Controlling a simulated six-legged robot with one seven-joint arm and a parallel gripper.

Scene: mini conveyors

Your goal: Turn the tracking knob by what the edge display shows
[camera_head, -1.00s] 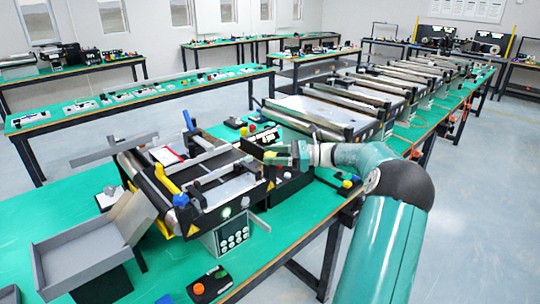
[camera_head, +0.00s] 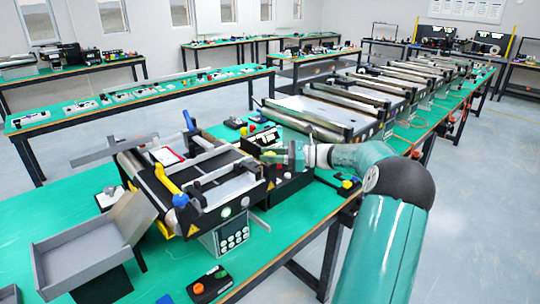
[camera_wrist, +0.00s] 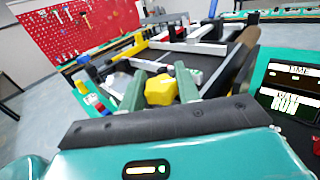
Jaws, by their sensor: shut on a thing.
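My gripper (camera_head: 272,157) reaches in from the right to the near end of the small conveyor (camera_head: 205,180). In the wrist view its two green fingers (camera_wrist: 160,92) are shut on a yellow knob (camera_wrist: 160,90). The fingers hide the knob's sides, and no pointer or scale on it can be made out. A black display (camera_wrist: 291,88) stands to the right of the fingers, with lit panels; the lower one seems to read RUN and the upper one TIME. The other text is too small or blurred to read.
A grey open tray (camera_head: 85,248) stands at the conveyor's left end. A small control box with an orange button (camera_head: 208,285) lies in front. More conveyors (camera_head: 365,95) run along the bench behind. A red pegboard (camera_wrist: 75,33) hangs at the far left in the wrist view.

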